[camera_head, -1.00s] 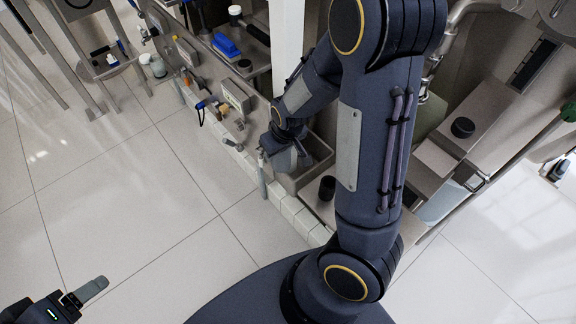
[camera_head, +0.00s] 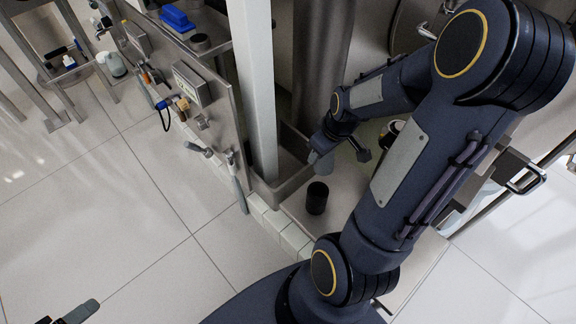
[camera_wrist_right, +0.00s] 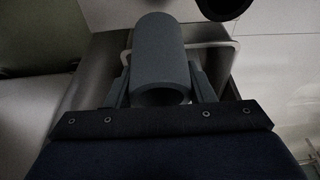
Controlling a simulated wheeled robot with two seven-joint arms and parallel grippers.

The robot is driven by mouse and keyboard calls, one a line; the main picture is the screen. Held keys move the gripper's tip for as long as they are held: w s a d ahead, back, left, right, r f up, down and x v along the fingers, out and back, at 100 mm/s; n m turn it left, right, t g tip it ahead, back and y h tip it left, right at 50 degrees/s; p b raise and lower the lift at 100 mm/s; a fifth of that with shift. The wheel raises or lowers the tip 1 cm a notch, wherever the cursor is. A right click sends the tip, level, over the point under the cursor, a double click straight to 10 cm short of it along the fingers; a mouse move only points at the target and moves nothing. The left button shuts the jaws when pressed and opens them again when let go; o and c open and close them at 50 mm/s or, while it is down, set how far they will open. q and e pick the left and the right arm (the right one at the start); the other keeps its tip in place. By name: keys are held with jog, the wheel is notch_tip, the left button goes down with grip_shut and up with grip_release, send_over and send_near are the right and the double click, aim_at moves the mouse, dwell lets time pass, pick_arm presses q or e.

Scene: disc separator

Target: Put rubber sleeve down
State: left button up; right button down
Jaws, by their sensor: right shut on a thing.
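The rubber sleeve (camera_wrist_right: 160,50) is a grey hollow tube, lying between the fingers of my right gripper (camera_wrist_right: 158,85) in the right wrist view. The gripper is shut on it, and the tube's open end faces the wrist. In the head view my right gripper (camera_head: 322,152) hangs above the grey bench surface, right of the metal basin (camera_head: 270,196); the sleeve shows there only as a small grey shape (camera_head: 321,166). My left gripper (camera_head: 76,314) is at the bottom left edge, mostly cut off; its opening cannot be seen.
A black cup (camera_head: 317,198) stands on the bench just below my right gripper. A white post (camera_head: 254,90) rises left of it. A steel panel with a grey box (camera_head: 190,84) and hanging tools stands at the left. The tiled floor (camera_head: 130,215) is clear.

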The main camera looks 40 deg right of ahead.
jog(key=w+a+b, duration=0.1)
jog(key=w+b, duration=0.1)
jog(key=w, duration=1)
jog(key=shift+s+a+f+b, duration=0.1)
jog(key=shift+f+b, duration=1.6)
jog(key=shift+f, duration=2.8)
jog(key=shift+s+a+f+b, duration=0.1)
jog(key=shift+f+b, duration=1.55)
jog(key=shift+f, duration=2.8)
jog(key=shift+r, duration=0.1)
jog(key=c, duration=0.6)
grip_release()
jog(key=shift+c, duration=0.2)
